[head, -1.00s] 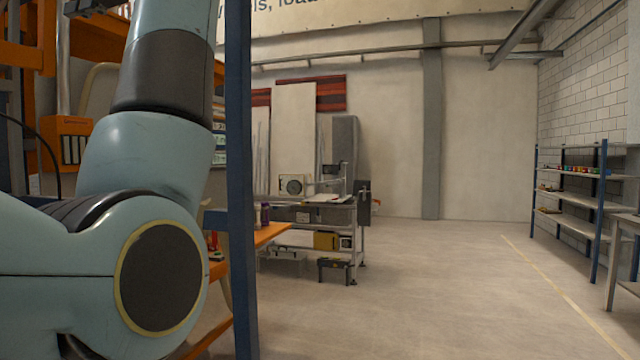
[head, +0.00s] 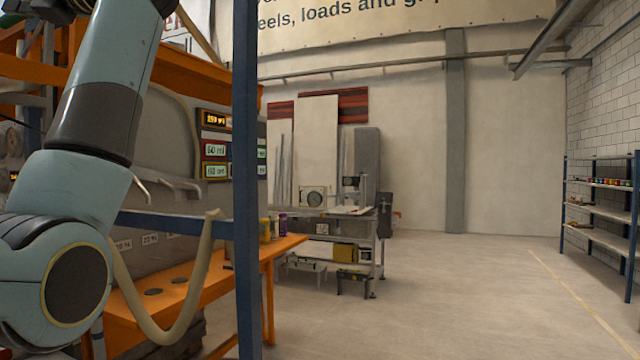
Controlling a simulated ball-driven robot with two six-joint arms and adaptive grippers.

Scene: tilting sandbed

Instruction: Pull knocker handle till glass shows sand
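My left arm fills the left side of the head view, and its gripper is out of frame. My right arm and gripper are not in view. Beside my arm is a grey machine wall with two pale bar-like handles, one (head: 172,180) to the right and one (head: 140,188) nearer my arm. I cannot tell whether either is the knocker handle. No glass or sand can be made out. A dark panel with lit readouts (head: 215,148) hangs on the machine.
A blue post (head: 246,200) stands in front of the machine. A pale hose (head: 186,325) loops down before an orange bench (head: 125,318). A workbench (head: 345,212) stands behind. Floor is open in the middle and right, up to a blue shelf rack (head: 600,205).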

